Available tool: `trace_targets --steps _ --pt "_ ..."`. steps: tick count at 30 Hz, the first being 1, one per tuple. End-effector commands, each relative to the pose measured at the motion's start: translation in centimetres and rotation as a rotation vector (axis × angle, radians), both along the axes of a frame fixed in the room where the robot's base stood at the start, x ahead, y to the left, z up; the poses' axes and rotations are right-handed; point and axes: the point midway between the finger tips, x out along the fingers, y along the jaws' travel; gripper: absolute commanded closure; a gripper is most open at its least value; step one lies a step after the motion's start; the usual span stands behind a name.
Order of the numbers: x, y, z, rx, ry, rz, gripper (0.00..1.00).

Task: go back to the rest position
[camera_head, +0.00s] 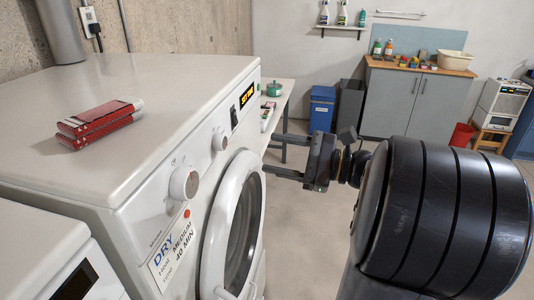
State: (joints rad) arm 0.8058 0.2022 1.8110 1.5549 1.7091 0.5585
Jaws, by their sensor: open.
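My gripper (270,153) is in the middle of the view, held level with its two fingers pointing left. The fingers are apart and nothing shows between them.
A red box (100,120) lies on the dryer top. Beyond the gripper stand a small table (284,95), a blue bin (321,108) and a grey cabinet (415,105). A red bin (461,135) stands at the right. Clear floor (300,215) shows below the gripper.

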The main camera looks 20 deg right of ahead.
Motion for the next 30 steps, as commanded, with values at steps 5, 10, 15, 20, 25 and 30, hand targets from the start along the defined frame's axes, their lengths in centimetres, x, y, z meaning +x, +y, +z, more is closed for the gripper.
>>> trace_targets --steps 5,10,15,20,25,30 --pt "-0.2 -0.2 0.0 -0.001 0.001 -0.001 0.45" --pt "-0.1 -0.2 0.0 -0.001 0.001 -0.001 0.45" --pt "0.2 0.3 0.1 0.0 0.0 0.002 0.45" --pt "1.3 1.7 0.2 -0.001 0.001 0.004 0.45" --pt "2.9 3.8 0.4 0.0 0.001 0.005 0.45" --pt "4.5 5.7 0.5 0.0 0.001 0.004 0.45"
